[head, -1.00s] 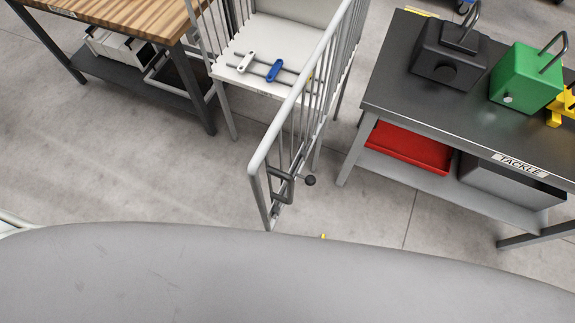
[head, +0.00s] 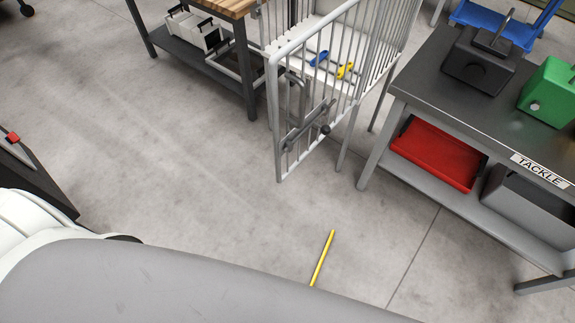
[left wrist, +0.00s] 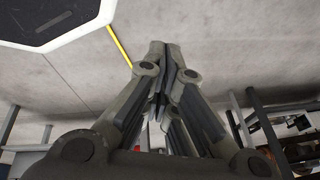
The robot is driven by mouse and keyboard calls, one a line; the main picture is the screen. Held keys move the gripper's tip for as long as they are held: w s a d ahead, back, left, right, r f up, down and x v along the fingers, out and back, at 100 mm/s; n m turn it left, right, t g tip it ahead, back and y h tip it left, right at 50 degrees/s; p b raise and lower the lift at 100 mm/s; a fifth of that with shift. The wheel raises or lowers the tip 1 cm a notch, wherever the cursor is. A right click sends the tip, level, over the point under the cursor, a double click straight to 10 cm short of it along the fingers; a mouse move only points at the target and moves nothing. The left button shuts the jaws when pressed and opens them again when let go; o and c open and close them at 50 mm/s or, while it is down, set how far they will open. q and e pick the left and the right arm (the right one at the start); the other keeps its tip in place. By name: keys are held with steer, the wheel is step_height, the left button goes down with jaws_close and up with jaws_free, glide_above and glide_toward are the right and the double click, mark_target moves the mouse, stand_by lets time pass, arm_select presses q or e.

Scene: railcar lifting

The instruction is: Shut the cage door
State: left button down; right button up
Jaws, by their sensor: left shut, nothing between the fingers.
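The cage door (head: 297,152) is a pale barred panel with a dark latch handle and round knob (head: 325,129). It stands swung out from the front of the white barred cage (head: 375,50), its free edge toward me, so it appears open. My left gripper (left wrist: 165,48) shows only in the left wrist view, shut and empty above the floor, apart from the door. My right gripper is in neither view.
A black-topped table (head: 425,75) labelled TACKLE stands right of the cage, with a red tray (head: 437,155) below. A wood-topped bench (head: 222,6) stands to the left. A yellow strip (head: 322,258) marks the floor. The floor left of the door is clear.

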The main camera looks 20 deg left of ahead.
arm_select(q)
steer(key=w+d+r+m+t+h+b, duration=0.1)
steer(key=w+d+r+m+t+b, duration=0.3)
steer(key=w+r, duration=0.4)
steer(key=w+d+r+m+t+b, duration=0.3)
steer(key=w+r+m+b, duration=0.1)
steer(key=w+r, duration=0.4)
step_height(320, 180, up, 24)
steer(key=w+d+m+t+b, duration=0.1)
steer(key=w+m+t+b, duration=0.2)
steer(key=m+t+b, duration=0.3)
steer(key=w+a+n+p, duration=0.1)
steer(key=w+a+p, duration=0.1)
steer(key=w+p, duration=0.4)
steer(key=w, duration=0.5)
steer(key=shift+a+t+h, duration=0.15)
steer(key=shift+t+h, duration=0.15)
steer(key=shift+h, duration=0.1)
